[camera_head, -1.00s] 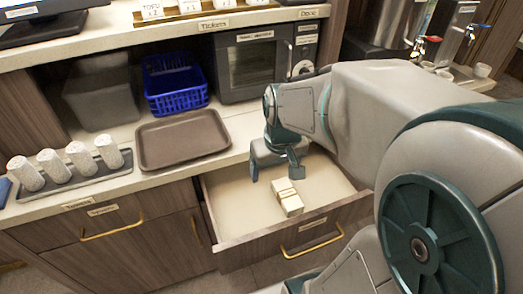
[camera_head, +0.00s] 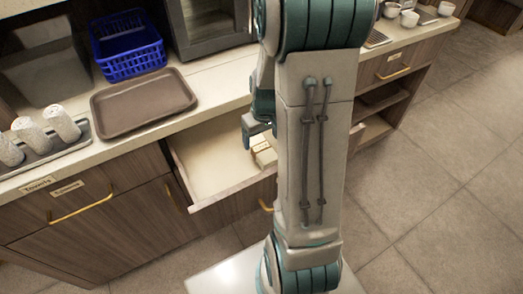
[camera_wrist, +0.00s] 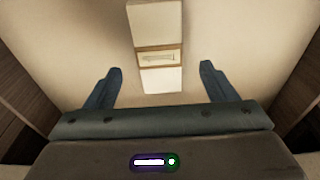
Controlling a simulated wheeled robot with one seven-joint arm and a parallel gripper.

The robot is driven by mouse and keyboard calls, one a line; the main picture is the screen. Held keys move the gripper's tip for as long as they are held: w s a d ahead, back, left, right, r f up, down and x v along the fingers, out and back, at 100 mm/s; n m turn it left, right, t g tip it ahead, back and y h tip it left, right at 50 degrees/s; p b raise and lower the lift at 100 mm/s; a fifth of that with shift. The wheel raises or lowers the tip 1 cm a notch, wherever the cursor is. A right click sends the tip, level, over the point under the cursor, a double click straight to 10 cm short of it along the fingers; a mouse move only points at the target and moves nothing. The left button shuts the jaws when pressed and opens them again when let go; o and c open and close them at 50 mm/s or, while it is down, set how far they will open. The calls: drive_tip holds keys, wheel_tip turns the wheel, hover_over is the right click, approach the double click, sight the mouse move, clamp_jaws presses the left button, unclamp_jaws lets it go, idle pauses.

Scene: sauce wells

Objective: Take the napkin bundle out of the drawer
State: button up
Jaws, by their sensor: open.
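The napkin bundle (camera_wrist: 155,47) is a cream block with a tan labelled band, lying on the bottom of the open drawer (camera_head: 205,158). One finger shows just left of the bundle.
A dark microwave (camera_head: 207,22) stands behind. The drawer walls flank my gripper.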

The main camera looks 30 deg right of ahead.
sight(261, 147)
drive_tip(key=shift+w+f, duration=0.2)
drive_tip(key=shift+f, duration=2.65)
drive_tip(key=shift+c, duration=0.4)
drive_tip(key=c, duration=1)
